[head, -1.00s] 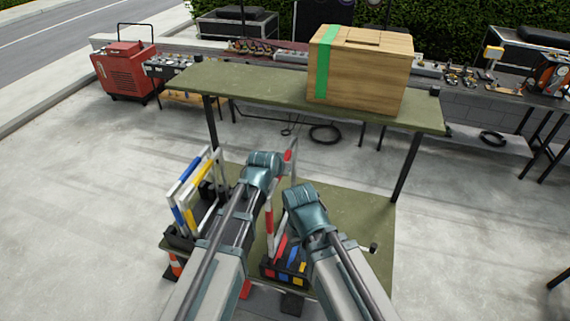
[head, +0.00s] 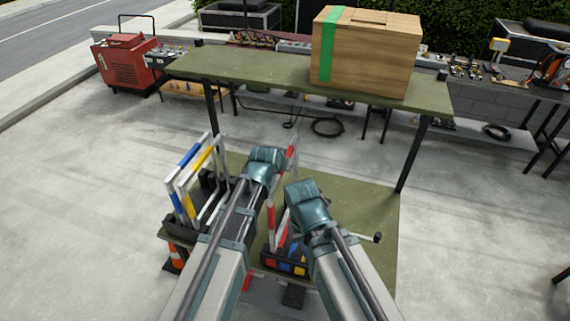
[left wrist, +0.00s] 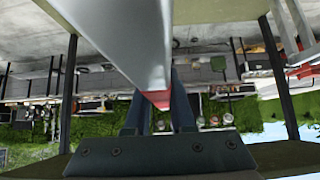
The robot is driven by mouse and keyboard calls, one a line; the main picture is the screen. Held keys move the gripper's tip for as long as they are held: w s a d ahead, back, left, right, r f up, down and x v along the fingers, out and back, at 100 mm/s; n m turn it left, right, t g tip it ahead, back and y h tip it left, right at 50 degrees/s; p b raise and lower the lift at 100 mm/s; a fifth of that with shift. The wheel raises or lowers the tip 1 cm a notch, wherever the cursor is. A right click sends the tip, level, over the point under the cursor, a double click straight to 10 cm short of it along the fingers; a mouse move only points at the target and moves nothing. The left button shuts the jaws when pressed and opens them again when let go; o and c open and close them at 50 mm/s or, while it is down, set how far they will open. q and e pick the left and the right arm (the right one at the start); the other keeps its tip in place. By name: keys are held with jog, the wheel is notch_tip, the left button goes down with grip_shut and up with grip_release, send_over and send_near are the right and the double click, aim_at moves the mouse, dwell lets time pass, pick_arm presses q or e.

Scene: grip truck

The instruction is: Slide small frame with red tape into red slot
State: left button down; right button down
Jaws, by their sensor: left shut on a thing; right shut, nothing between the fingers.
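The small white frame with red tape (head: 270,222) is in my left gripper, over the left side of the black slot holder (head: 265,258). Its red tape also shows between the fingers of my left gripper (left wrist: 157,103) in the left wrist view. The holder's front has red, yellow and blue marks, the red one (head: 271,260) leftmost. Whether the frame's lower end is inside the red slot cannot be told. My right gripper (head: 304,192) is shut and empty, right of the frame and above the holder; its fingertips are largely hidden.
Frames with blue and yellow tape (head: 192,178) stand in a black rack to the left. The low green shelf (head: 365,225) is mostly clear on the right. The higher green tabletop (head: 245,75) behind bears a wooden box (head: 365,58) with a green stripe.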

aim_at(274, 181)
pick_arm(q)
notch_tip(274, 181, down, 8)
jog(key=b, duration=0.7)
jog(key=shift+r, duration=0.15)
jog(key=shift+f+b, duration=0.2)
jog(key=shift+b, duration=0.1)
dwell(0.5)
jog(key=c, duration=0.7)
grip_release()
jog(key=shift+r, duration=0.1)
jog(key=p+v, duration=1)
jog(key=v, duration=0.3)
jog(key=shift+s+r, duration=0.25)
jog(key=shift+f, duration=0.1)
